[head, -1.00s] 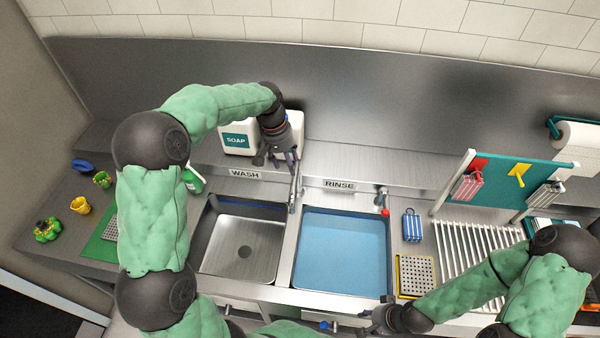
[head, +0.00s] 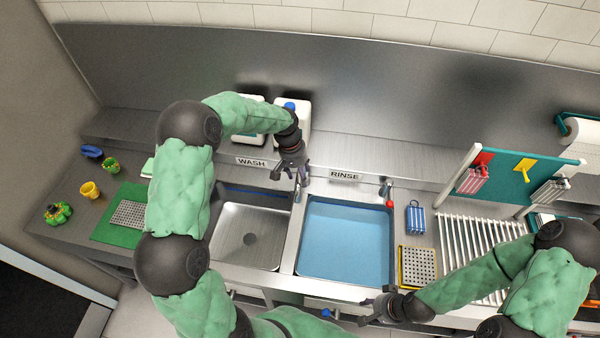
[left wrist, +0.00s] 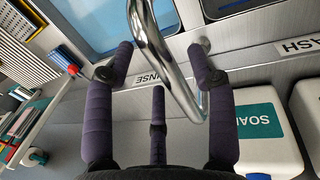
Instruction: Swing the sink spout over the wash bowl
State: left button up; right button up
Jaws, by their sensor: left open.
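The sink spout is a bent chrome tube (left wrist: 150,45), large in the left wrist view. In the head view its lower part (head: 297,193) shows over the divider between the two bowls. The wash bowl (head: 235,252) is the empty steel basin left of the divider. My left gripper (head: 290,178) is at the spout; its purple fingers are open on both sides of the tube in the left wrist view (left wrist: 160,60). Whether they touch it is unclear. My right gripper (head: 366,310) is low in front of the rinse bowl, its fingers apart and empty.
The rinse bowl (head: 345,245) holds blue water. A red-tipped tap (head: 387,192) stands at its back right corner. White soap bottles (left wrist: 268,125) stand behind the wash bowl. A drying rack (head: 480,255) and a teal board (head: 505,178) are at the right.

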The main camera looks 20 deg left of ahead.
pick_arm(q)
grip_shut()
jog(key=shift+a, duration=0.1)
